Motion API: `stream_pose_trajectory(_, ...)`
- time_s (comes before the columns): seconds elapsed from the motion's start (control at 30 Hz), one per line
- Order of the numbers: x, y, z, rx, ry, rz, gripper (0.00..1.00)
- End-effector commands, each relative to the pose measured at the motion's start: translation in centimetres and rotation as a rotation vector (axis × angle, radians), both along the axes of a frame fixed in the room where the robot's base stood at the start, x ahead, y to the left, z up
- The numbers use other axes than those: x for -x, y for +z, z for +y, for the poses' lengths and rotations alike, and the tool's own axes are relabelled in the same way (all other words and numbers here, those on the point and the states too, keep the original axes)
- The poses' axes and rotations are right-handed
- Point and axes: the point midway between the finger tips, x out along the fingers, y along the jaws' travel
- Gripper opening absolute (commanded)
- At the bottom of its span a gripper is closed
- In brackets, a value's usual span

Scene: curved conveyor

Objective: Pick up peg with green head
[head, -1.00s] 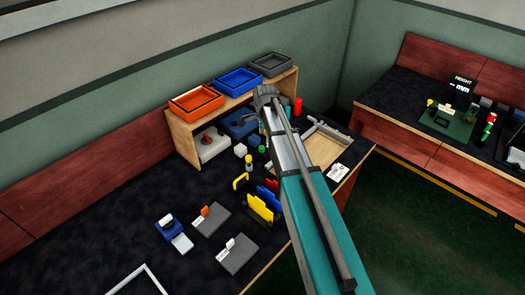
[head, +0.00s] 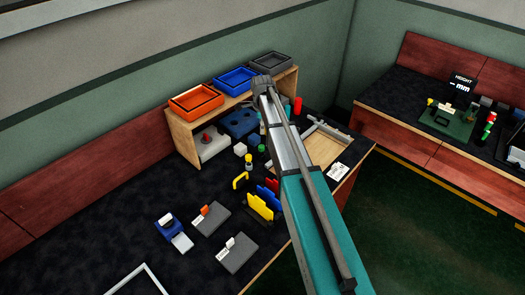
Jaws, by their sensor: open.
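A small piece with a green top (head: 262,149) stands on the dark bench, just left of my arm; it looks like the peg with the green head. Its lower part is too small to make out. My arm reaches up across the middle of the head view, and its dark far joint lies in front of the shelf. My gripper does not show; the arm seems to hide it. Nothing is seen touching the green-topped piece.
Yellow and blue upright plates (head: 262,205) are in front. A wooden shelf (head: 183,139) with trays stands behind; a wooden frame (head: 325,148) lies right of my arm.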

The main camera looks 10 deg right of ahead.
Motion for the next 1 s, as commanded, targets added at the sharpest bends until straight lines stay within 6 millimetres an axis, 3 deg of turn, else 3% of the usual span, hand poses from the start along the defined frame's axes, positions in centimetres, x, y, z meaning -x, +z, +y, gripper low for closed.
stream_pose_trajectory(1.0,0.0,-7.8,0.1,0.0,0.002,0.0,0.79)
